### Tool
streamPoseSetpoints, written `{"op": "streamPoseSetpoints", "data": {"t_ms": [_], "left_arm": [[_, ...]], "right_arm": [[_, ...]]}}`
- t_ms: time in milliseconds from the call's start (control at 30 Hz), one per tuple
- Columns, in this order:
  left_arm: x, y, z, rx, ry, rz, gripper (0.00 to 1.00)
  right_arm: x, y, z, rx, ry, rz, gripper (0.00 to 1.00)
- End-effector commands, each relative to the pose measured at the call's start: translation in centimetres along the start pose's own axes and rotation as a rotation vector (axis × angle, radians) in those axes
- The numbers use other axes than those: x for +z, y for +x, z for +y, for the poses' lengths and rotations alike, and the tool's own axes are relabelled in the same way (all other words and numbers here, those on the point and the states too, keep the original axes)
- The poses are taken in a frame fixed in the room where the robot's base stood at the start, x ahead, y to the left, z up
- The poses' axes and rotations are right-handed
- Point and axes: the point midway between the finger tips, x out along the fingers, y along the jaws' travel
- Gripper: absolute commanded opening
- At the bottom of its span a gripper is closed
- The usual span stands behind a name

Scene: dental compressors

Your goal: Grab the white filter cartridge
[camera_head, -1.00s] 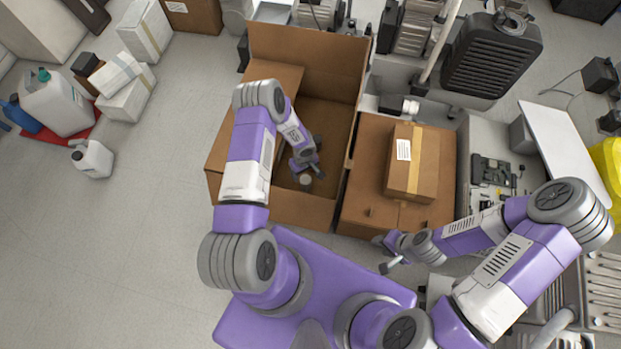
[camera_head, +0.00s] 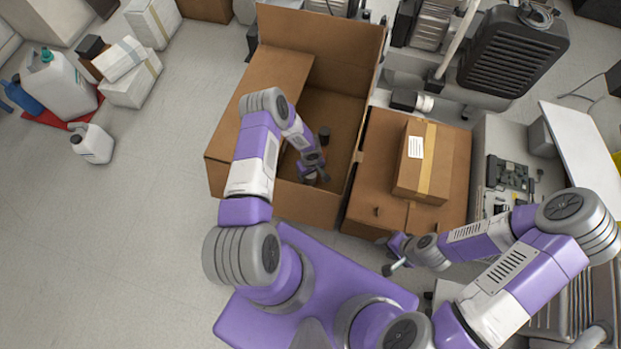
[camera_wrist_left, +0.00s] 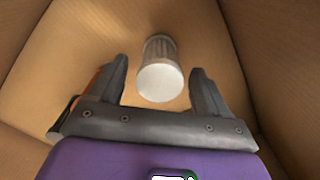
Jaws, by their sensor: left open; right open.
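The white filter cartridge (camera_wrist_left: 160,72) is in the left wrist view, a ribbed cylinder with a smooth round white end facing the camera. It lies or stands inside a cardboard box, between the two fingers, with a gap on each side. My left gripper (camera_wrist_left: 159,88) is open and empty around it. In the head view my left gripper (camera_head: 313,172) is down inside the open cardboard box (camera_head: 306,203), near its front wall, and largely hides the cartridge. My right gripper (camera_head: 392,266) is open, in front of the closed box on the right.
The box walls and raised flaps stand close around my left gripper. A small dark object (camera_head: 324,134) is inside behind it. To the right is a closed box (camera_head: 365,198) with a smaller taped box (camera_head: 421,165) on top.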

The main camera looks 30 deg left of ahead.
Motion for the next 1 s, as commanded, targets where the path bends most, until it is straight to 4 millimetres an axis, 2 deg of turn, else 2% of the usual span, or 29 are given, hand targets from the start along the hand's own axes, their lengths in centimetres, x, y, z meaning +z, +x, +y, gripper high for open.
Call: {"op": "streamPoseSetpoints", "data": {"t_ms": [167,533,800,867,1000], "left_arm": [[0.0,-0.1,0.0,0.000,0.000,0.000,0.76],[0.0,-0.1,0.0,0.000,0.000,0.000,0.19],[0.0,-0.6,0.1,0.001,0.001,0.001,0.19],[-0.1,-1.3,0.1,0.001,0.002,0.002,0.19],[-0.1,-4.1,0.1,0.003,0.003,0.003,0.19]], "right_arm": [[0.0,-0.1,0.0,0.000,0.000,0.000,0.43],[0.0,-0.1,0.0,0.000,0.000,0.000,0.43],[0.0,-0.3,-0.1,0.000,0.000,0.000,0.43],[0.0,-0.6,-0.2,0.000,0.000,0.000,0.43],[0.1,-1.8,-0.7,0.000,0.000,0.000,0.43]]}}
